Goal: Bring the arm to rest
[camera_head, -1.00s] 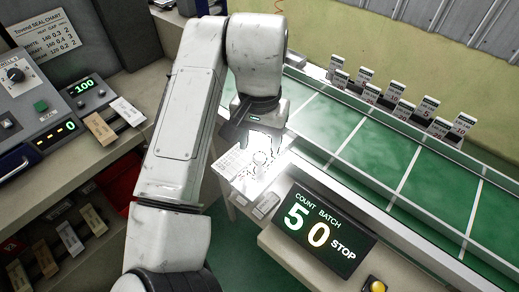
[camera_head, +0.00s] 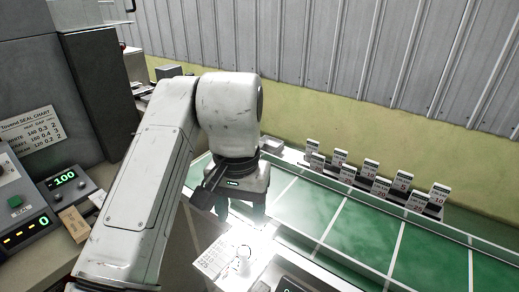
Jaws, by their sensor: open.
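My white arm rises from the lower left and bends at the elbow. My gripper (camera_head: 222,205) hangs below the wrist with its dark fingers pointing down, over the near left end of the green belt. The fingers look spread and nothing shows between them. A bright glare lies just below it. The fingertips are partly dark against the belt, so their exact height above it is unclear.
A green conveyor (camera_head: 345,215) runs to the right, with several white cards (camera_head: 371,168) in a rack along its far edge. A printed white sheet (camera_head: 214,257) lies below my gripper. At left are a sealing machine (camera_head: 20,210) and a chart (camera_head: 25,127).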

